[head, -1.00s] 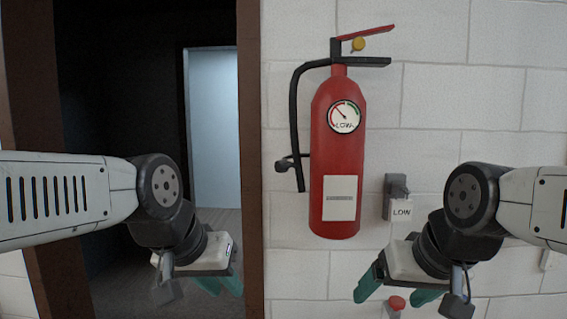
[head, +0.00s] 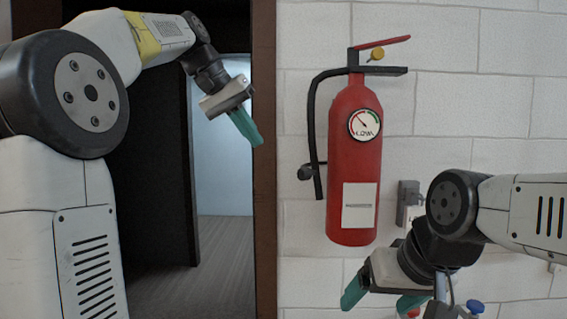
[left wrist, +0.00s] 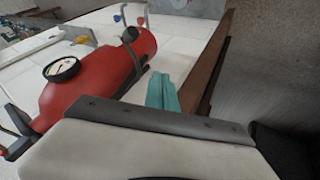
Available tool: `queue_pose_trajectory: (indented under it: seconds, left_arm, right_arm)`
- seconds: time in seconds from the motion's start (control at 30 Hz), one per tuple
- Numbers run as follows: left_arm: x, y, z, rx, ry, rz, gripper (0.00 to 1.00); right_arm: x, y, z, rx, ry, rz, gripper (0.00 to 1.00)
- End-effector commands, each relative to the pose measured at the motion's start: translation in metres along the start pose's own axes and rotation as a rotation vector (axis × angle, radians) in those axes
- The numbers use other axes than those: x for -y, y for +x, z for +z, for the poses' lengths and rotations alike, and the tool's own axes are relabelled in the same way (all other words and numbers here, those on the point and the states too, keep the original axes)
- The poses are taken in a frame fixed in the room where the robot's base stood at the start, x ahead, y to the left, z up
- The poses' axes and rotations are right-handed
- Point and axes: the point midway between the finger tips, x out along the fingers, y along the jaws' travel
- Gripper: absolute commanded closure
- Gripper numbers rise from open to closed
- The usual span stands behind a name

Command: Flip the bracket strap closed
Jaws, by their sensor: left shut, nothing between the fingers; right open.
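A red extinguisher (head: 352,140) hangs upright on the wall, and it also shows in the left wrist view (left wrist: 100,80). No strap crosses its front. A short dark piece with a rounded end (head: 305,173) sticks out at its left side beside the black hose (head: 312,120); I cannot tell for sure that this is the bracket strap. My left gripper (head: 247,128) is shut and empty, left of the extinguisher and apart from it, with its teal fingers also in the left wrist view (left wrist: 163,92). My right gripper (head: 384,299) is open and empty below the extinguisher.
A dark doorway with a brown frame (head: 264,220) stands left of the extinguisher. A grey wall box (head: 408,194) is at its lower right, partly hidden by my right arm. A blue knob (head: 474,308) shows below.

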Motion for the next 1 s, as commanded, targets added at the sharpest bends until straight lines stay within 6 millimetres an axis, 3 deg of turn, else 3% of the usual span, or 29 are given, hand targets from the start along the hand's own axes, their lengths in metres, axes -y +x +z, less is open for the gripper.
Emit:
queue_pose_trajectory:
  seconds: [0.2, 0.67, 0.77, 1.0]
  left_arm:
    - [-0.006, -0.003, -0.017, 0.011, 0.026, 0.027, 1.0]
    - [-0.006, 0.002, -0.018, 0.012, 0.027, 0.029, 1.0]
    - [-0.007, 0.013, -0.017, 0.014, 0.027, 0.029, 1.0]
    - [-0.008, 0.062, -0.016, 0.015, 0.027, 0.029, 1.0]
  right_arm:
    - [0.0, 0.0, 0.0, 0.0, 0.0, 0.0, 0.17]
    - [0.0, 0.0, 0.0, 0.0, 0.0, 0.0, 0.17]
    - [0.0, 0.0, 0.0, 0.0, 0.0, 0.0, 0.17]
    - [0.0, 0.0, 0.0, 0.0, 0.0, 0.0, 0.17]
